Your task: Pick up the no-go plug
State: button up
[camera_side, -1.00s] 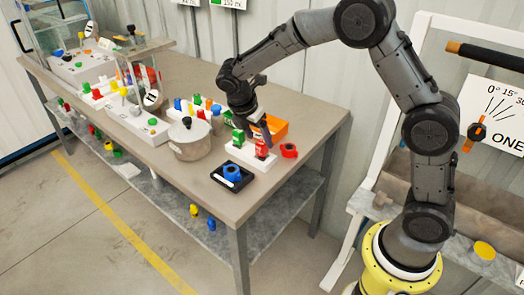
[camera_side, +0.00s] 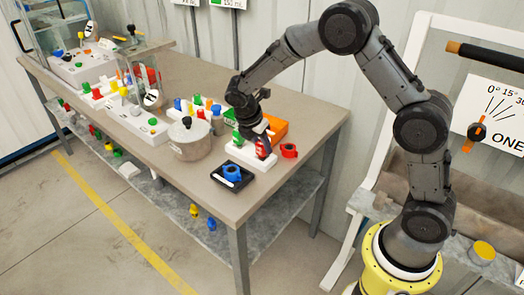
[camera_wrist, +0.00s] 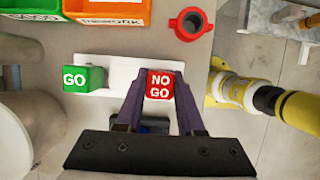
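The red no-go plug (camera_wrist: 160,86), marked "NO GO", stands upright in the right end of a white block (camera_wrist: 118,68). In the side view the red plug (camera_side: 262,153) is partly covered by my fingers. My gripper (camera_wrist: 161,96) points down with one finger on each side of the plug. The fingers are apart, and whether they touch its sides is not clear. In the side view my gripper (camera_side: 264,146) is down at the plug. The green go plug (camera_wrist: 82,78) stands at the left end of the same block.
A red ring-shaped part (camera_wrist: 190,24) lies behind the block. Green (camera_wrist: 30,18) and orange (camera_wrist: 114,12) bins stand at the back left. In the side view a black tray with a blue part (camera_side: 232,173) lies in front, and a metal pot (camera_side: 190,145) stands left.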

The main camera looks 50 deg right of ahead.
grip_shut()
jog(key=shift+r, duration=0.1)
